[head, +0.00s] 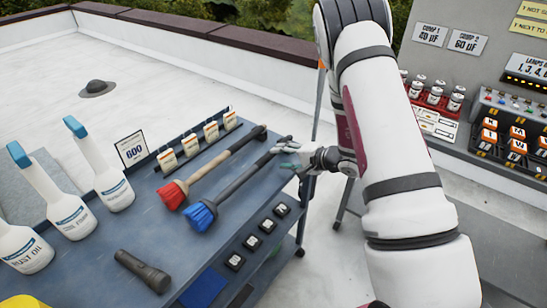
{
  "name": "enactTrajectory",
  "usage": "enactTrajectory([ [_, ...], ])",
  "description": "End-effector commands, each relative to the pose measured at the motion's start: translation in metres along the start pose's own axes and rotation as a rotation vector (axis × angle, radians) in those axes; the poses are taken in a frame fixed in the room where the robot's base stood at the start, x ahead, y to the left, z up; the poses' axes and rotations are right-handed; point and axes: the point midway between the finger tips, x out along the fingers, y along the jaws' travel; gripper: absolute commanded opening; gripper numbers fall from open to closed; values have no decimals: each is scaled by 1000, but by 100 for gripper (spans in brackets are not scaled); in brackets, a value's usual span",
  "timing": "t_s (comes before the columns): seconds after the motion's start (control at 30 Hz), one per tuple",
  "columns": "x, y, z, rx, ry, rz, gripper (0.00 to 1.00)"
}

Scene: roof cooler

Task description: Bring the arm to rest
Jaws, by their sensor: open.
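My arm (385,130) reaches down across the right of the head view, white with dark bands. My gripper (289,160) is open over the right edge of the blue-grey cart top. Its fingertips are close to the handle of the blue-bristled brush (228,192); I cannot tell whether they touch it. The blue brush lies on the cart beside a red-bristled brush (205,172) with a wooden handle. Nothing shows clearly held between the fingers.
The cart (205,255) also carries spray bottles (68,205), a torch (143,271), a "600" card (131,149), a row of tagged items and small dark square blocks (252,242). A grey panel (470,80) with capacitors and switches stands right. Open white roof lies behind.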

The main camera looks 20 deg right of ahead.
Motion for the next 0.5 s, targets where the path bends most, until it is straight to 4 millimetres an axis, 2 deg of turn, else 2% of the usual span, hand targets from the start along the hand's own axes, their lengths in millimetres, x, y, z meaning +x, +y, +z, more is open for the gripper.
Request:
enactTrajectory([
  [0.03,-11,-1,-1,0,3,-1,44],
  [0.2,-38,-1,-1,1,2,-1,44],
  [0.33,-50,0,0,0,1,-2,44],
  [0.5,-55,-1,0,-1,-2,-2,44],
])
